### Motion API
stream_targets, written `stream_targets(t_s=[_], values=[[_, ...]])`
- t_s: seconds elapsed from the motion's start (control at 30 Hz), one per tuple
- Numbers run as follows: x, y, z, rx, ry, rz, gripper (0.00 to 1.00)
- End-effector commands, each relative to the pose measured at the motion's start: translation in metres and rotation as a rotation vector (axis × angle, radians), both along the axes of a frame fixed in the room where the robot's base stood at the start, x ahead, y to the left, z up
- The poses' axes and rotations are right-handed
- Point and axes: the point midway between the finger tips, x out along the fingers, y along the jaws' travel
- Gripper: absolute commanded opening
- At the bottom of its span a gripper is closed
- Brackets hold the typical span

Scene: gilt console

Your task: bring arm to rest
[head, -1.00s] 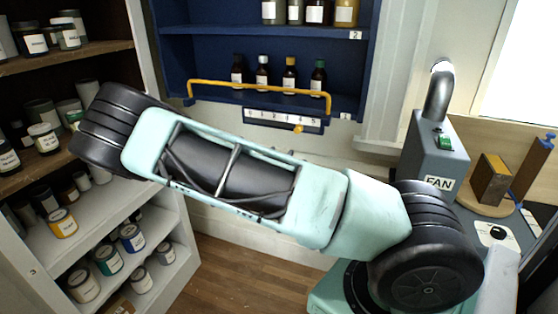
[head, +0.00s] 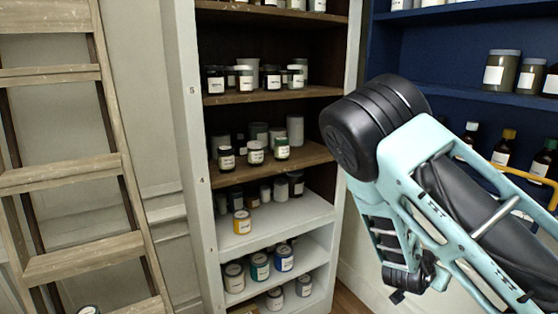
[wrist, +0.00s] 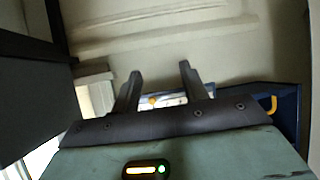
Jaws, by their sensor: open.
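My arm (head: 450,190) crosses the right side of the head view, its pale green links and black joints bent in front of the shelves. In the wrist view my gripper (wrist: 160,78) shows two dark fingers standing apart with nothing between them. Beyond the fingers are a pale wall panel and part of a blue shelf unit (wrist: 287,110) with a yellow rail. In the head view the lower arm hangs below the large black joint; the fingertips cannot be made out there.
A wooden ladder (head: 75,180) leans at the left. A white-framed shelf case (head: 207,180) holds several labelled jars and tins. A blue wall shelf (head: 450,70) with jars and bottles stands at the right, partly behind my arm. Pale wall lies between ladder and case.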

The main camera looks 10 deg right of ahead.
Motion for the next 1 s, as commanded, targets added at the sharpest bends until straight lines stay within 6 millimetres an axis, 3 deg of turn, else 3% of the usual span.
stream_targets(t_s=[0.03,0.1,0.23,0.4,0.5,0.63,0.8,1.0], values=[[0.0,0.035,-0.011,0.125,0.056,0.057,0.44],[-0.005,0.085,-0.019,0.272,0.148,0.158,0.44],[-0.026,0.178,-0.013,0.496,0.313,0.386,0.44],[-0.079,0.277,0.028,0.657,0.527,0.749,0.44],[-0.122,0.316,0.059,0.671,0.657,0.978,0.44],[-0.181,0.338,0.095,0.594,0.825,1.251,0.44],[-0.238,0.333,0.123,0.409,1.003,1.48,0.44],[-0.263,0.321,0.133,0.28,1.1,1.566,0.44]])
